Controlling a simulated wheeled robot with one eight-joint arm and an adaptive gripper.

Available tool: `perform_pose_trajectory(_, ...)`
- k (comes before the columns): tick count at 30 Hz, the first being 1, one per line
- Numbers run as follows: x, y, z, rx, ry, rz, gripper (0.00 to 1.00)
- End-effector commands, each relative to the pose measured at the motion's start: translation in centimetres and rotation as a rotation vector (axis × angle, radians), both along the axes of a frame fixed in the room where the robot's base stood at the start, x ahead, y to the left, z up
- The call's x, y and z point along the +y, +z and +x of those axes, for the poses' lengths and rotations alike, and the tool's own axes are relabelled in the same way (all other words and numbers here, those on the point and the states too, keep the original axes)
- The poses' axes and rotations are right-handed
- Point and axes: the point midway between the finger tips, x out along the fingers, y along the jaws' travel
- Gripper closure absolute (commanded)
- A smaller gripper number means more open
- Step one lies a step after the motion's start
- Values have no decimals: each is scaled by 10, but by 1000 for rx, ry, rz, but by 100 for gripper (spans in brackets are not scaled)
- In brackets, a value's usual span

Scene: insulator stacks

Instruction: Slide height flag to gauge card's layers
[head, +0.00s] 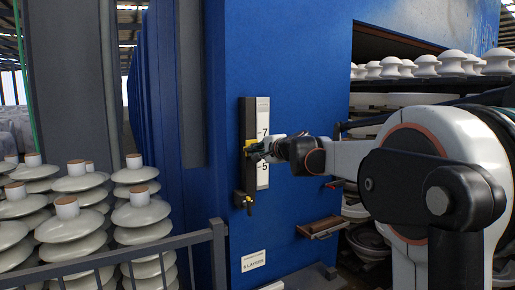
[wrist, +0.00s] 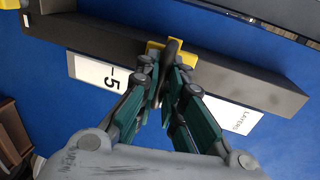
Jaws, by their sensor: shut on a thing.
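The height flag (head: 249,146) is a small yellow piece on a dark vertical rail (head: 248,115); it also shows in the wrist view (wrist: 154,47). My gripper (head: 262,150) is shut on its dark grip (wrist: 173,52). Beside the rail is a white scale (head: 263,178) with 7 above my gripper and 5 below it; the part between is hidden by my fingers. In the wrist view, "-5" (wrist: 108,80) lies left of my fingers and "LAYERS" right. The gauge card (head: 253,261), white, is low on the blue wall; its number is hard to read.
A yellow-tipped fitting (head: 248,203) is at the rail's foot. A small brown-topped ledge (head: 322,227) juts out at the right. Insulator stacks (head: 142,213) stand behind a grey railing (head: 120,257) at the left. White insulators fill racks at the right (head: 425,66).

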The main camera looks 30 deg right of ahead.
Motion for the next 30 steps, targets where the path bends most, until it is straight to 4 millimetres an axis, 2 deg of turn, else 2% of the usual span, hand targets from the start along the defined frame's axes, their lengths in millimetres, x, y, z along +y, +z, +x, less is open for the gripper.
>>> perform_pose_trajectory(1,-1,-15,0,0,-2,-1,100)
perform_pose_trajectory(4,-1,-26,0,0,-2,-1,100)
perform_pose_trajectory(14,-1,-27,0,0,-2,-1,100)
perform_pose_trajectory(15,-1,-27,0,0,-2,-1,85)
perform_pose_trajectory(17,-1,-27,0,0,-2,-1,71)
perform_pose_trajectory(30,-1,-25,-5,0,-2,0,70)
